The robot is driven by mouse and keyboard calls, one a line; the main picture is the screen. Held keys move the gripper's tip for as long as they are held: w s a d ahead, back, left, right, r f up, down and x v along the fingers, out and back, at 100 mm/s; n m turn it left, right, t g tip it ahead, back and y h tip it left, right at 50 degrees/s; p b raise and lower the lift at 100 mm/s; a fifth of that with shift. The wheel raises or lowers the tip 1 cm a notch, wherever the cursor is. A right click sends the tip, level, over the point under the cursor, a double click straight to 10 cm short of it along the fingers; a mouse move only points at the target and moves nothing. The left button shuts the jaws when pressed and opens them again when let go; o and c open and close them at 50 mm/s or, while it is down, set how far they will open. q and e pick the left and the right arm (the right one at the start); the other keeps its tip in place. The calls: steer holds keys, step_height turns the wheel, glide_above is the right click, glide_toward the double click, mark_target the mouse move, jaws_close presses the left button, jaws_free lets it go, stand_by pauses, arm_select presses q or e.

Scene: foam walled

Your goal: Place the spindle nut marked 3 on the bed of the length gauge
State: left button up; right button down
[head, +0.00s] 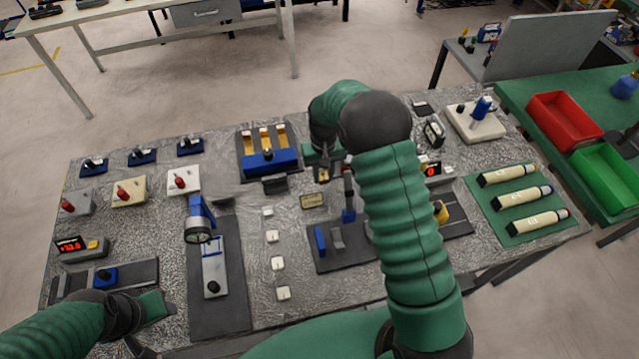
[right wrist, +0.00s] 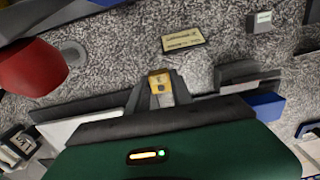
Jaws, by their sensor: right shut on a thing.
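My right gripper (head: 324,172) is over the middle of the grey speckled bench, partly behind my own arm. In the right wrist view the right gripper (right wrist: 160,92) is shut on a small brass-yellow nut (right wrist: 159,80), held between its fingertips; its marking is too small to read. A dark base (head: 335,262) with a blue block (head: 320,241) and a grey block stands nearer me. Another dark base (head: 118,275) with a blue slide lies at far left beside a red display (head: 70,244). I cannot tell which is the length gauge. My left gripper (head: 150,322) is low at left, its fingers unclear.
A rack (head: 268,160) with brass pieces and a blue front stands left of my right gripper. A brass label plate (head: 313,200) lies near it. A blue dial stand (head: 198,215) and several white buttons stand left of centre. Cream cylinders (head: 508,173) lie on a green mat.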

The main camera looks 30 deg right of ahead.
mark_target(321, 184)
steer(key=f, duration=0.1)
steer(key=a+f, duration=0.1)
steer(key=f, duration=0.1)
steer(key=shift+a+f, duration=0.45)
steer(key=shift+f, duration=0.05)
arm_select(q)
steer(key=shift+a+r, duration=0.15)
steer(key=shift+a, duration=0.8)
arm_select(e)
steer(key=shift+d, duration=0.1)
steer(key=c, duration=1.6)
jaws_free()
steer(key=shift+d+f, duration=0.15)
steer(key=shift+d, duration=0.05)
steer(key=o, duration=0.5)
steer(key=shift+d, duration=0.35)
arm_select(q)
steer(key=shift+d+r, duration=0.1)
steer(key=shift+d, duration=0.5)
arm_select(e)
steer(key=shift+a, duration=0.1)
